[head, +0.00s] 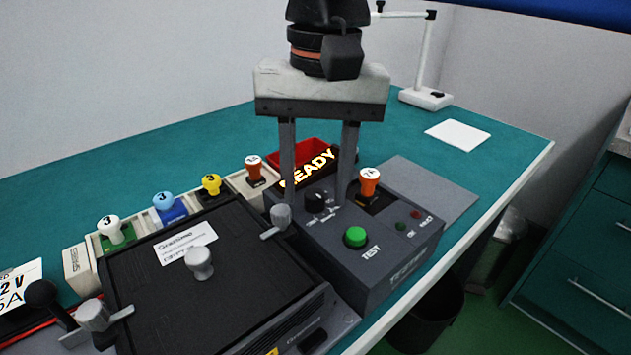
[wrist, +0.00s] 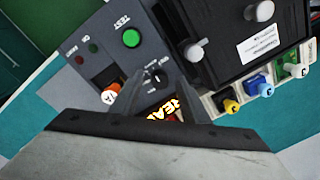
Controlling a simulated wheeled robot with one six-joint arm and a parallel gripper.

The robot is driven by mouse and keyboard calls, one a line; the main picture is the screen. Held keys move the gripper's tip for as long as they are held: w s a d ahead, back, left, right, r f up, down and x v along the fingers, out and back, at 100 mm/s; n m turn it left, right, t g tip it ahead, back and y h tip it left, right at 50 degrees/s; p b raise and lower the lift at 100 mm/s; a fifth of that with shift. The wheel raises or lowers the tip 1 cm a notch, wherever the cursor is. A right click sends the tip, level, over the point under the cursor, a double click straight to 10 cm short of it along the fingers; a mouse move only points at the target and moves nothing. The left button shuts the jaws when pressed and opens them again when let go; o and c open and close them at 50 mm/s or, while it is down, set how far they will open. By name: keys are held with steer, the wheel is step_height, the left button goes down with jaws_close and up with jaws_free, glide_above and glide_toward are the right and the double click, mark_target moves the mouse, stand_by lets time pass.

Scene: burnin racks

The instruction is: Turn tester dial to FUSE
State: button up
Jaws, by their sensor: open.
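The grey tester box (head: 375,275) stands on the bench, with a small black dial (head: 317,201) on its top panel. The dial also shows in the wrist view (wrist: 159,77), with small white markings around it too blurred to read. My gripper (head: 317,205) is open and points down, one finger on each side of the dial. In the wrist view the fingertips (wrist: 158,72) also lie either side of the dial. I cannot tell whether they touch it. The dial's exact pointing is unclear.
A black lidded box (head: 150,265) with pale knobs stands to the left. Several coloured plugs line its back. A red bin (head: 300,150) sits behind.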

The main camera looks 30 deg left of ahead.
steer(key=shift+f, duration=0.2)
jaws_close()
steer(key=shift+n, duration=0.3)
steer(key=n, duration=0.3)
steer(key=shift+n, duration=2)
